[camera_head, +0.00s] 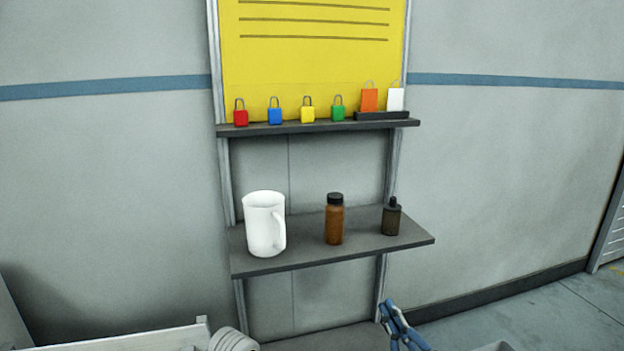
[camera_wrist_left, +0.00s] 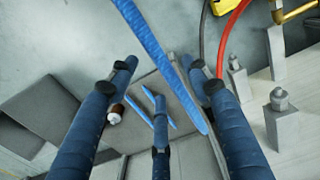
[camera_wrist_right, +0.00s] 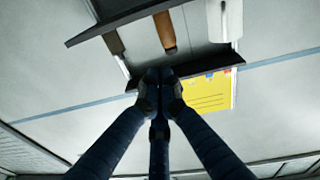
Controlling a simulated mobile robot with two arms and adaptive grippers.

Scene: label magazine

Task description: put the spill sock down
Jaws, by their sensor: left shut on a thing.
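In the left wrist view a long, textured blue strip, which looks like the spill sock (camera_wrist_left: 160,52), runs slantwise between the fingers of my left gripper (camera_wrist_left: 165,76). Its lower end is by the right-hand finger. The gripper is shut on it, though the exact contact is hard to see. My left gripper is out of the head view. My right gripper (camera_head: 388,308) is at the bottom of the head view, in front of the shelf unit. In the right wrist view its fingertips (camera_wrist_right: 161,80) are together, with nothing visible between them.
The middle shelf (camera_head: 300,254) holds a white jug (camera_head: 262,225), a brown bottle (camera_head: 334,222) and a dark dropper bottle (camera_head: 391,218). Several coloured padlocks stand on the upper shelf (camera_head: 330,126). A pale ribbed object (camera_head: 232,341) is at the bottom edge.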

